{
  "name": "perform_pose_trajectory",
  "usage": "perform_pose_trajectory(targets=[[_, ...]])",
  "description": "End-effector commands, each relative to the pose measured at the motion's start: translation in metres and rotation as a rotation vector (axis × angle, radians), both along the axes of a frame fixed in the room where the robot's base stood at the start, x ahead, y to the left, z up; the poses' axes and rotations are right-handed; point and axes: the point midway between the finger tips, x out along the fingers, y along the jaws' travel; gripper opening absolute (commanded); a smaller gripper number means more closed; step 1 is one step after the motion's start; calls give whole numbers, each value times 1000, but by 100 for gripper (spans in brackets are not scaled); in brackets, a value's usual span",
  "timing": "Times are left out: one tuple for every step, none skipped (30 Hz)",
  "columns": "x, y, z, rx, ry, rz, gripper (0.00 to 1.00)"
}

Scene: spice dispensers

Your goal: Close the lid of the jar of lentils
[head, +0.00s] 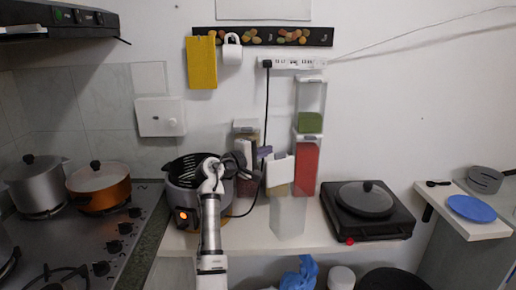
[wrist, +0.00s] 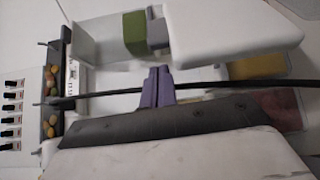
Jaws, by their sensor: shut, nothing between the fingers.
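Several clear dispensers with white lids stand on the counter. One has red contents (head: 307,168), one above it has green contents (head: 310,122), and a pale one (head: 288,216) stands in front. I cannot tell for sure which holds the lentils. A white lid (head: 280,172) stands tilted up in front of the red contents; it seems to be the large white piece in the wrist view (wrist: 230,30). My gripper (head: 265,152) is shut and empty, just left of that lid. Its purple fingertips (wrist: 156,88) are together near the lid's edge; contact cannot be told.
A black cable (head: 267,110) hangs from the power strip (head: 293,63) and passes close to my gripper. A grey pot (head: 182,180) stands left, a back-left dispenser (head: 246,128) behind my gripper, and a hot plate (head: 367,213) right.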

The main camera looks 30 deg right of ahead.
Motion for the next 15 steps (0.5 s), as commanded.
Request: perform_pose_trajectory(targets=[[-5, 1, 2, 0, -1, -1, 0], [-8, 1, 3, -1, -1, -1, 0], [-11, 2, 3, 0, 0, -1, 0], [-14, 2, 3, -1, 0, -1, 0], [-16, 3, 3, 0, 0, -1, 0], [-18, 3, 3, -1, -1, -1, 0], [-20, 3, 3, -1, -1, -1, 0], [-21, 4, 3, 0, 0, -1, 0], [-23, 4, 2, 0, 1, -1, 0], [-23, 4, 2, 0, 1, 0, 0], [-24, 4, 2, 0, 0, 0, 0], [-25, 4, 3, 0, 0, 0, 0], [-25, 4, 3, 0, 0, 0, 0], [-25, 4, 2, 0, 0, 0, 0], [-25, 4, 2, 0, 0, -1, 0]])
